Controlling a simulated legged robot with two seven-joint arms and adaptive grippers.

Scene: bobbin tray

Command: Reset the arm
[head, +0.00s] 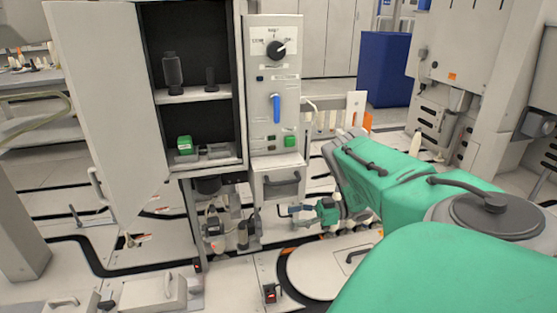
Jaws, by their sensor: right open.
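My right arm, with green covers, comes in from the lower right and reaches toward the middle. My right gripper (288,210) is small and dark at the end of the arm, in front of the lower part of the cabinet and below the drawer handle. It is open, and I see nothing between its fingers. My left arm and left gripper are not in view.
An open cabinet (238,88) holds dark bobbins (172,70) and a green block (184,144). Its door (110,110) swings out left. A control panel (273,85) with a knob and blue handle adjoins it. A blue bin (385,70) stands behind.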

